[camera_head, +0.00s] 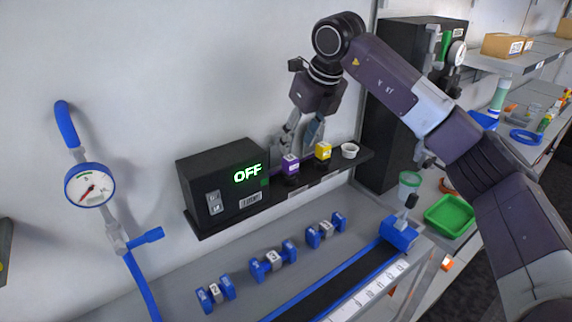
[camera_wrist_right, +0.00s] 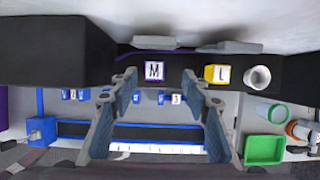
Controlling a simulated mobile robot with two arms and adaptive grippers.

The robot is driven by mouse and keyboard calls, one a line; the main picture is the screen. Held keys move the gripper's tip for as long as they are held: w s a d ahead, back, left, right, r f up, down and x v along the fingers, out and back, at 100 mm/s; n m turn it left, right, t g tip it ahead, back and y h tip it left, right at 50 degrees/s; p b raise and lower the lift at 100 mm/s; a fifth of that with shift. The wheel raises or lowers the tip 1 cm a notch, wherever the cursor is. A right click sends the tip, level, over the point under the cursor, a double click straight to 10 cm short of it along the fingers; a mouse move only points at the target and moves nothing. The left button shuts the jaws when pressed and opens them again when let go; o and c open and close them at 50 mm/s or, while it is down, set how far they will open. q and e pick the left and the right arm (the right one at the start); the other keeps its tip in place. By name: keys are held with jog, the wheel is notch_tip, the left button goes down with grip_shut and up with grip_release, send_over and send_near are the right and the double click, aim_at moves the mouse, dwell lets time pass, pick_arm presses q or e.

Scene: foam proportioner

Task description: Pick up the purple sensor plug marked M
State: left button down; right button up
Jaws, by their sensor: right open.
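The purple sensor plug marked M (camera_head: 290,164) stands on the dark wall shelf (camera_head: 318,175), right of the black box with the green OFF display. In the right wrist view the purple plug (camera_wrist_right: 153,72) shows its white face with a black M. My right gripper (camera_head: 297,140) reaches down to the shelf from above and is open. In the right wrist view its two fingers (camera_wrist_right: 160,82) stand apart, with the plug just beyond and between their tips; nothing is held. I cannot tell the exact gap to the plug. My left gripper is not in view.
A yellow plug (camera_head: 323,151), marked L in the wrist view, and a white cup (camera_head: 349,151) stand close to the right of the purple plug. The black OFF box (camera_head: 222,185) is close on its left. Blue numbered pieces (camera_head: 273,260) lie on the grey bench below.

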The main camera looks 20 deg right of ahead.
aim_at(291, 158)
jog(key=shift+w+a+f, duration=0.1)
jog(key=shift+f, duration=0.35)
jog(key=shift+a+f+p, duration=0.2)
jog(key=shift+f+p, duration=0.3)
jog(key=shift+f, duration=0.1)
jog(key=shift+a+f+p, duration=0.2)
jog(key=shift+f+p, duration=0.25)
jog(key=shift+f, duration=0.1)
jog(key=p+x, duration=0.1)
jog(key=x, duration=0.2)
jog(key=shift+r, duration=0.1)
jog(key=shift+w+f, duration=0.2)
jog(key=shift+f, duration=0.15)
jog(key=c, duration=0.5)
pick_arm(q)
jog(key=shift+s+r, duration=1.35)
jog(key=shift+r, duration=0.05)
pick_arm(e)
grip_shut()
